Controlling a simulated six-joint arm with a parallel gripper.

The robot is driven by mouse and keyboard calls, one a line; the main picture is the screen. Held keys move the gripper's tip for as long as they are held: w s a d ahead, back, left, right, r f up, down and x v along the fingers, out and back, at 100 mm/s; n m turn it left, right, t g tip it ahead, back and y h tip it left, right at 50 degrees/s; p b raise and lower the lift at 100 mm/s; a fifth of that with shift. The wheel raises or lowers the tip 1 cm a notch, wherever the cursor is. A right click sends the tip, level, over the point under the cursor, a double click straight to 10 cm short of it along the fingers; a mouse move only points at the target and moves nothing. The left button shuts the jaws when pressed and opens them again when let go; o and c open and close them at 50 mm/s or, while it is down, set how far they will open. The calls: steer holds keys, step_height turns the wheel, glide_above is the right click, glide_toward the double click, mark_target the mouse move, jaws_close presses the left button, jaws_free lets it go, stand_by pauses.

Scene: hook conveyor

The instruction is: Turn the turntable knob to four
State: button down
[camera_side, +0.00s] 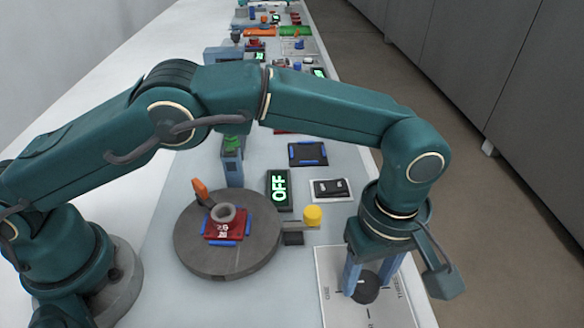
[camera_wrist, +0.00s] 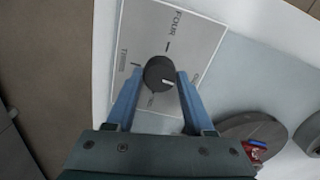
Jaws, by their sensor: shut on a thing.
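The dark round knob (camera_wrist: 157,68) sits on a light label plate (camera_wrist: 190,40) with printed words and tick marks. In the wrist view "FOUR" is at the top and "THREE" at the left; the other labels are partly hidden. A white mark on the knob's lower right side points away from the FOUR tick. My gripper (camera_wrist: 160,74) is shut on the knob, with one blue finger on each side. In the side view the knob (camera_side: 367,290) is between the fingers, at the front right. The turntable (camera_side: 190,255) is a grey disc left of the plate.
A red block with a grey ring (camera_side: 228,213) and an orange piece (camera_side: 200,189) are on the turntable. A sign (camera_side: 279,190) reads OFF. A yellow knob (camera_side: 313,215) stands between the turntable and my gripper. More fixtures line the table behind.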

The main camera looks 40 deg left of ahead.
steer(key=m, duration=0.6)
steer(key=shift+m, duration=0.3)
steer(key=m, duration=0.3)
steer(key=shift+m, duration=0.4)
steer(key=m, duration=1)
steer(key=shift+a+m, duration=0.1)
steer(key=shift+m, duration=0.3)
steer(key=m, duration=1.3)
steer(key=shift+m, duration=0.3)
steer(key=m, duration=0.6)
steer(key=shift+r, duration=0.1)
steer(key=m, duration=0.6)
steer(key=shift+m, duration=0.3)
steer(key=m, duration=0.5)
steer(key=shift+m, duration=0.3)
steer(key=shift+c, duration=1.4)
jaws_free()
